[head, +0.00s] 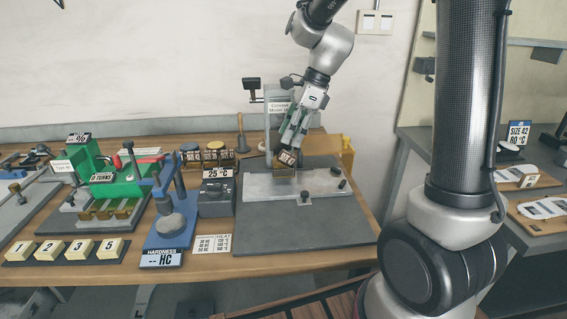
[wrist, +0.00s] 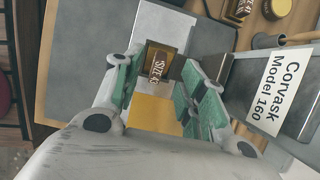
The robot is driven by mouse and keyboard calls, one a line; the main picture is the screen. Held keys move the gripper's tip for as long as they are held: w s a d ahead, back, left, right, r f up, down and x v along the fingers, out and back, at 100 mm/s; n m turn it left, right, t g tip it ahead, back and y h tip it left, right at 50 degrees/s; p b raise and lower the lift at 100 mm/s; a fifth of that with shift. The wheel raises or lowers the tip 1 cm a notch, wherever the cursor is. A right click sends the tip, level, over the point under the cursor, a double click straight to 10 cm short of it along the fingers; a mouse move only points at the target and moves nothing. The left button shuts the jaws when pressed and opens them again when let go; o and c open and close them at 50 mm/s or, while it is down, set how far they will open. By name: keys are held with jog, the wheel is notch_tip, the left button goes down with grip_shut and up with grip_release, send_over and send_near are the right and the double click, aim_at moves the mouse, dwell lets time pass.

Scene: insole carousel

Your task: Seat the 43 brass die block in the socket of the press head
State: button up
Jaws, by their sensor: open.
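The brass die block (wrist: 160,62) shows a dark face reading SIZE 43 in the wrist view, between the tips of my gripper (wrist: 161,75). A plain yellow-brass surface (wrist: 152,112) lies in line with it, nearer the camera. In the head view the dark face (head: 286,157) is tilted, at the tips of my gripper (head: 287,148), with brass below it. My gripper's green-padded jaws are open around the block; I cannot tell whether they touch it. The grey press (head: 278,105), labelled Corvask Model 160, stands behind. The socket is not clearly visible, and I cannot tell whether the block sits in it.
A grey plate (head: 300,237) with a lighter metal bed (head: 258,190) lies under the press. A 25 °C box (head: 215,193), a blue hardness tester (head: 165,232) and a green machine (head: 95,178) stand left. Several canisters (head: 211,158) stand behind the box. The plate's front is clear.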

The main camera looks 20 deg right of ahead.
aim_at(284, 150)
jog(key=x, duration=0.5)
jog(key=shift+w+d+f, duration=0.1)
jog(key=shift+f, duration=0.2)
grip_shut()
